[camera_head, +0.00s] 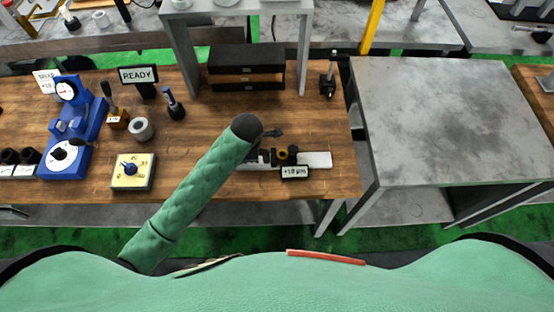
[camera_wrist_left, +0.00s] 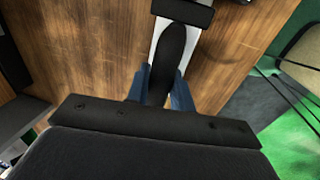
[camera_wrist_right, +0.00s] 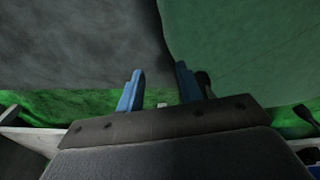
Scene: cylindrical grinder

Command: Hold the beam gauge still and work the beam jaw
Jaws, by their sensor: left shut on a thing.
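The beam gauge lies on the wooden bench in the head view, with a pale bar (camera_head: 318,160), a dark jaw block with a brass knob (camera_head: 283,155) and a "+10 µm" display (camera_head: 295,172) in front. My left arm reaches over the bar's left end and hides it. In the left wrist view my left gripper (camera_wrist_left: 162,72) is shut on the gauge's dark rounded grip (camera_wrist_left: 172,52), above the white bar (camera_wrist_left: 156,44). A black block (camera_wrist_left: 183,12) crosses the bar beyond. My right gripper (camera_wrist_right: 159,70) shows only in its wrist view, fingers apart and nothing between them.
Blue dial instruments (camera_head: 68,150), a yellow knob box (camera_head: 133,171), a metal ring (camera_head: 140,128) and a READY sign (camera_head: 138,75) stand on the left. A dark drawer box (camera_head: 246,60) stands behind.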

